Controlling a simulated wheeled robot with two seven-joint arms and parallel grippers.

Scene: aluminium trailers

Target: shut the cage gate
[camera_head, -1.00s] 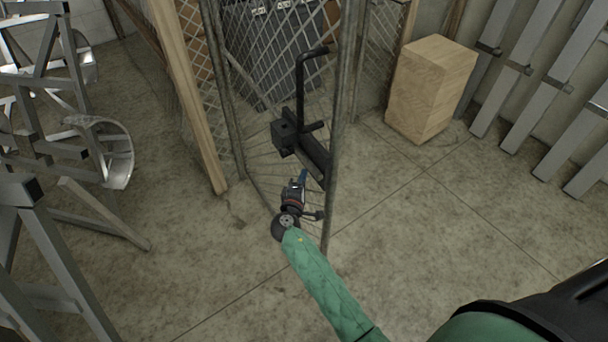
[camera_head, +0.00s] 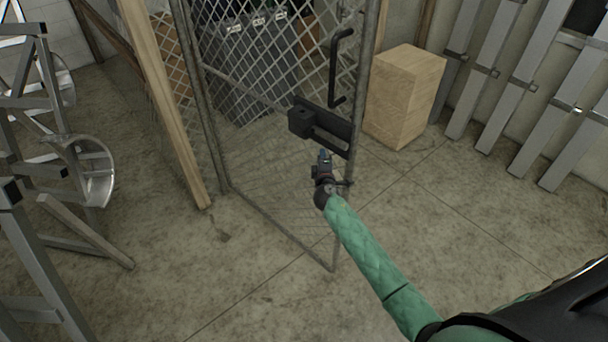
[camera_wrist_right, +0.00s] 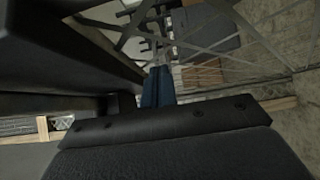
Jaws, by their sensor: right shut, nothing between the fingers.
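The cage gate (camera_head: 270,180) is a wire-mesh panel in a grey metal frame, standing ajar from the post on its left. Its free edge is on the right. A black handle (camera_head: 335,68) and a black latch box with a bar (camera_head: 318,124) sit near that edge. My right gripper (camera_head: 325,156) is shut and empty just below the latch bar, close to the gate's near face. I cannot tell whether it touches. In the right wrist view its blue fingertips (camera_wrist_right: 157,87) are together, with mesh beyond. My left gripper is not in view.
A wooden block (camera_head: 405,95) stands right of the gate's free edge. Aluminium frames (camera_head: 50,150) crowd the left, and metal beams (camera_head: 520,85) lean on the right wall. Dark grey cases (camera_head: 250,65) stand behind the mesh. The concrete floor in front is clear.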

